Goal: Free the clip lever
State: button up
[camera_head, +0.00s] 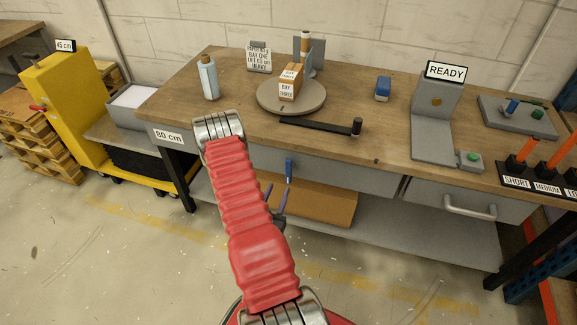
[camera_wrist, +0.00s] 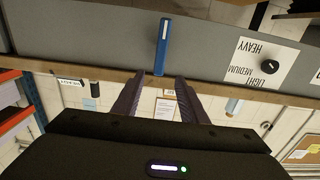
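A narrow blue lever (camera_head: 289,170), which looks like the clip lever, stands upright on the grey front panel below the workbench top. In the wrist view the blue lever (camera_wrist: 161,45) shows just beyond the fingertips, its base end near the bench edge. My gripper (camera_head: 276,194) is open and empty, in front of and a little below the lever in the head view. In the wrist view my gripper (camera_wrist: 160,78) has its two dark fingers spread, with the lever roughly in line with the gap. I see no clear contact. My red arm partly hides the bench front.
A turntable (camera_head: 269,97) holding labelled boxes stands on the workbench top (camera_head: 372,124), behind a black bar (camera_head: 320,128). A grey stand reading READY (camera_head: 433,125) is at right. A dial (camera_wrist: 268,67) marked LIGHT, MEDIUM, HEAVY sits on the panel. A brown box (camera_head: 320,206) lies below.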

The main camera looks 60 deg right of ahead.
aim_at(288, 168)
jog(key=shift+d, duration=0.1)
jog(key=d, duration=0.4)
jog(key=w+d, duration=0.1)
jog(key=d, duration=0.4)
jog(key=w+d, duration=0.1)
jog(key=d, duration=0.3)
jog(key=shift+w+d, duration=0.1)
jog(key=shift+d, duration=0.2)
jog(key=shift+c, duration=0.5)
grip_shut()
